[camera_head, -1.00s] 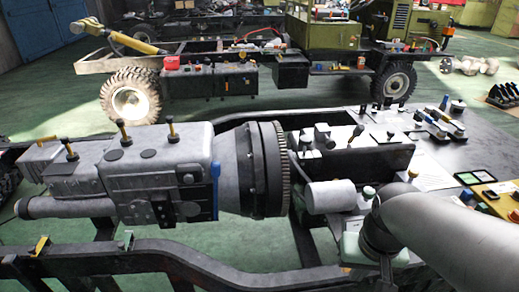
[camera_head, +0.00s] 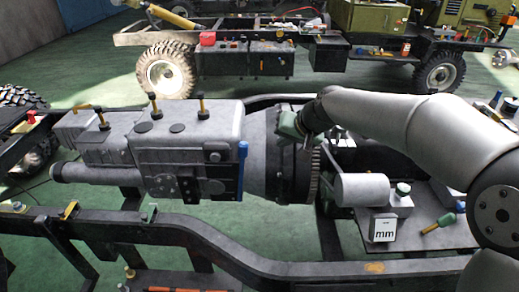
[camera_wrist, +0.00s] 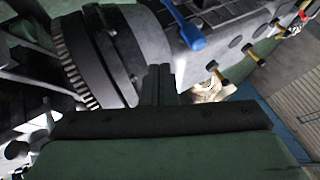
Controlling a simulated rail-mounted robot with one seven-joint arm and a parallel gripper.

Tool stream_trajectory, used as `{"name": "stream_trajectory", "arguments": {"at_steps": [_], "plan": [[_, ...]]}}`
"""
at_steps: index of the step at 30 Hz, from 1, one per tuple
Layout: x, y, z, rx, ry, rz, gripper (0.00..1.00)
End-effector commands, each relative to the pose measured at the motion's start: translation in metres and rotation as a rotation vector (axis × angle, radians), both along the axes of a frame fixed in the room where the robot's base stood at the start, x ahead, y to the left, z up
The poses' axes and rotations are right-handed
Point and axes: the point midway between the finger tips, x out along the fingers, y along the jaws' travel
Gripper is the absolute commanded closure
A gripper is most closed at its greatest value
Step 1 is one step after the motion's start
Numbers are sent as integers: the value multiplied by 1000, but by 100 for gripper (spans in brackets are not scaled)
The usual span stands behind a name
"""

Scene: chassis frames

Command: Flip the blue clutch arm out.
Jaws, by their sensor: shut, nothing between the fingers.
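The blue clutch arm (camera_head: 242,168) hangs upright against the near right side of the grey gearbox (camera_head: 185,145), close to the bell housing. In the wrist view the blue clutch arm (camera_wrist: 184,27) shows at the top, with its rounded end beyond and to the right of my fingers. My gripper (camera_wrist: 159,72) is shut and empty, its two fingers together.
Yellow-topped levers (camera_head: 154,104) stand on the gearbox top. A grey cylinder (camera_head: 360,190) sits right of the flywheel ring (camera_head: 316,172). A dark chassis rail (camera_head: 200,232) runs in front. Behind stands another chassis with wheels (camera_head: 166,71). Green floor lies between the rails.

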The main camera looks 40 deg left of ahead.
Motion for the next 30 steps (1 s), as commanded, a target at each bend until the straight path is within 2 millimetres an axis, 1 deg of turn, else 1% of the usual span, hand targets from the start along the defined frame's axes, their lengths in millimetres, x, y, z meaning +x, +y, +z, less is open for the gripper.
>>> {"name": "stream_trajectory", "arguments": {"at_steps": [5, 8, 11, 21, 22, 24, 27, 30], "plan": [[1, 1, -2, -1, 1, -1, 100], [2, 6, -10, -3, 4, 0, 100], [4, 16, -23, -4, 3, 0, 100], [16, 59, -79, -5, 4, 1, 100], [15, 64, -80, -3, 2, 2, 100], [10, 75, -75, -2, -1, 3, 100], [5, 86, -75, -3, 0, 2, 100], [3, 92, -74, -2, -1, 0, 100]]}}
